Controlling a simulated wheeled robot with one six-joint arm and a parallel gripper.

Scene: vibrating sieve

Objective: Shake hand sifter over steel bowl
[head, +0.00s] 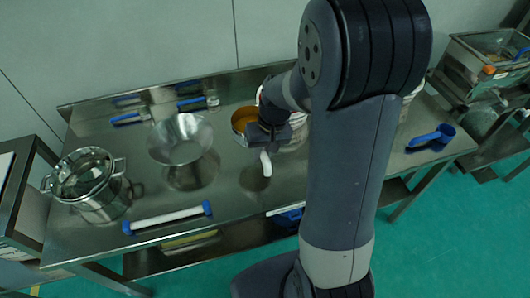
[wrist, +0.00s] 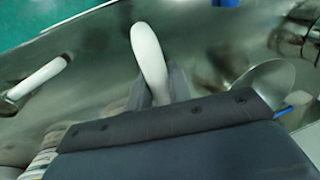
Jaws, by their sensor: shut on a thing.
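The hand sifter (head: 240,121) shows as a round pan with an orange-brown inside, partly hidden behind my gripper in the head view. My gripper (head: 267,140) is shut on its white handle (head: 265,163), which points toward the table's front. In the wrist view the handle (wrist: 149,50) sticks out between the fingers of my gripper (wrist: 163,88); the sifter pan is hidden there. The steel bowl (head: 180,138) stands upright on the table, left of the sifter and apart from it in the head view. The bowl also shows in the wrist view (wrist: 265,80).
A white roller with blue ends (head: 168,217) lies near the front edge. Blue-handled tools (head: 128,118) lie at the back. A blue scoop (head: 432,137) lies at the right. My arm hides the table's middle right.

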